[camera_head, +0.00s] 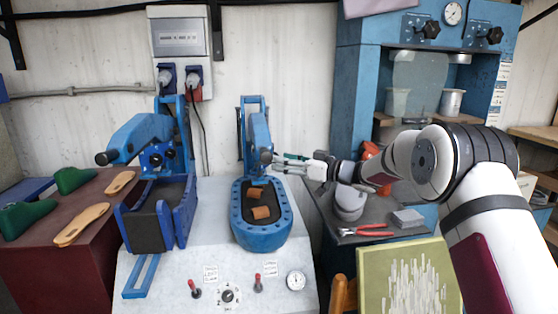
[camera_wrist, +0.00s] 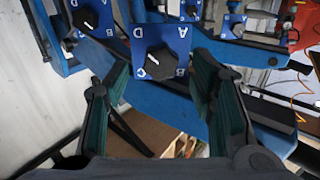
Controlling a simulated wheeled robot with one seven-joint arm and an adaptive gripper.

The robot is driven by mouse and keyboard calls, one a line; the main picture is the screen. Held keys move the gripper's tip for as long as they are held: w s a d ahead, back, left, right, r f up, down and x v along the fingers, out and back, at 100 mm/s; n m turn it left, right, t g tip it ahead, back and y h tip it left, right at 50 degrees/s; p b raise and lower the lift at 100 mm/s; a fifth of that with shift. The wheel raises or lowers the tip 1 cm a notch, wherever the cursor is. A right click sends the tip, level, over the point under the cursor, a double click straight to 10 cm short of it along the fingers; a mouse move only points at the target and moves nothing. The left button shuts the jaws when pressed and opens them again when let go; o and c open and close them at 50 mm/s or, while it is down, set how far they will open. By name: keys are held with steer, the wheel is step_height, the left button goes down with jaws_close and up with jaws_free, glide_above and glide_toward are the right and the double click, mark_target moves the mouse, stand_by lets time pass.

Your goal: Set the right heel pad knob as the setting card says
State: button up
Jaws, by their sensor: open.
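My gripper (camera_head: 280,163) is at the right side of the blue head of the middle press (camera_head: 254,135). In the wrist view, my gripper (camera_wrist: 160,68) is open, with its green-lined fingers on either side of a black knob (camera_wrist: 161,66). The knob sits on a blue plate (camera_wrist: 181,45) lettered A, C and D, with a fourth letter partly covered. The fingers look apart from the knob. Another lettered knob (camera_wrist: 86,18) is at upper left. Two small white cards, one left (camera_head: 210,273) and one right (camera_head: 270,269), are on the bench front, unreadable.
The left press (camera_head: 140,140) stands beside the middle one. A dark side table (camera_head: 375,222) holds red pliers (camera_head: 366,232) and a grey block (camera_head: 407,218). Brown pads (camera_head: 261,212) lie in the middle press's blue tray (camera_head: 262,239). The bench's front has red levers and a dial (camera_head: 229,295).

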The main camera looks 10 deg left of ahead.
steer(key=v, duration=0.9)
steer(key=shift+s+d, duration=0.1)
steer(key=shift+d, duration=0.1)
